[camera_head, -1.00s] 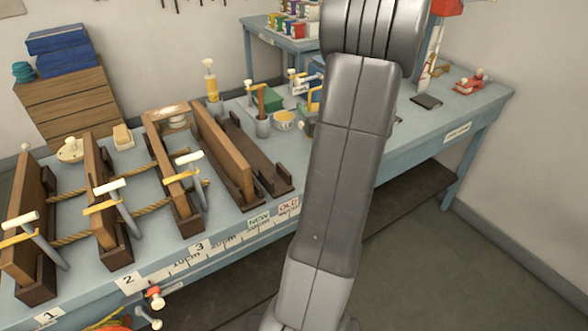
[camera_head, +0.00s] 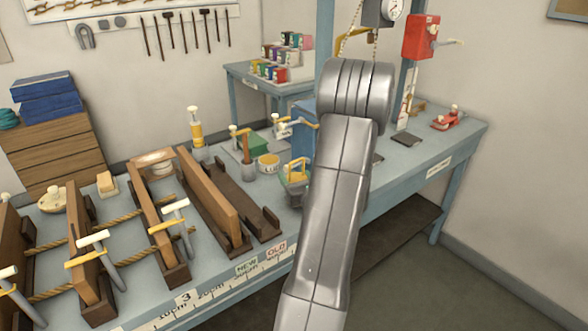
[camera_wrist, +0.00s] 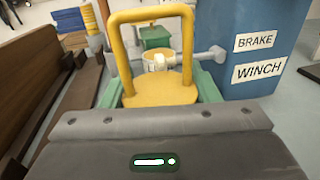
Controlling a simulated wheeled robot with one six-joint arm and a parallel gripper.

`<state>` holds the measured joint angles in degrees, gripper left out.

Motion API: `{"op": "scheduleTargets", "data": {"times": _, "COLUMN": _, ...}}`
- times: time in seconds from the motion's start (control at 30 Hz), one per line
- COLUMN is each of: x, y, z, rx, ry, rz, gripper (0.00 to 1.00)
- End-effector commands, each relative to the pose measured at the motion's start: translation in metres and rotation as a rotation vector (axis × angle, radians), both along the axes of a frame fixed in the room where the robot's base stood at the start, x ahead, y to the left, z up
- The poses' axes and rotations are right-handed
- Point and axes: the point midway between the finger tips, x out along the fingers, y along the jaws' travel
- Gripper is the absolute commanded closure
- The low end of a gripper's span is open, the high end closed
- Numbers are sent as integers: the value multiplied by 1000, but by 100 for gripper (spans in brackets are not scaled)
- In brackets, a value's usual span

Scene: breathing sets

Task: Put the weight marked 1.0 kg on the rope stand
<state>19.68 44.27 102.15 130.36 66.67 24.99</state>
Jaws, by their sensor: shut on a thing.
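A yellow weight (camera_wrist: 158,90) with a squared loop handle is in the middle of the wrist view, just beyond the gripper's dark body. Its marking cannot be read. My gripper (camera_wrist: 160,98) is shut on it, with green fingers at either side. In the head view the yellow handle (camera_head: 297,168) shows left of my arm, above the table; my arm hides part of the gripper. Wooden stands (camera_head: 155,225) with ropes through them stand on the table at left. A post with a hanging rope or chain (camera_head: 351,28) is behind my arm. I cannot tell which is the rope stand.
A blue box (camera_wrist: 245,20) labelled BRAKE and WINCH is close at right in the wrist view. A yellow tub (camera_head: 269,163), a yellow bottle (camera_head: 196,130) and a green box (camera_head: 256,147) stand nearby. A wooden trough (camera_head: 235,195) is at left.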

Motion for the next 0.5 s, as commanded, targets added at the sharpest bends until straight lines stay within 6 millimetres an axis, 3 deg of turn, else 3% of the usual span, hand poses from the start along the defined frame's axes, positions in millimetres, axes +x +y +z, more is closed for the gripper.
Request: {"op": "scheduleTargets", "data": {"times": 0.5, "x": 0, "y": 0, "z": -11, "rx": 0, "ry": -7, "rz": 0, "gripper": 100}}
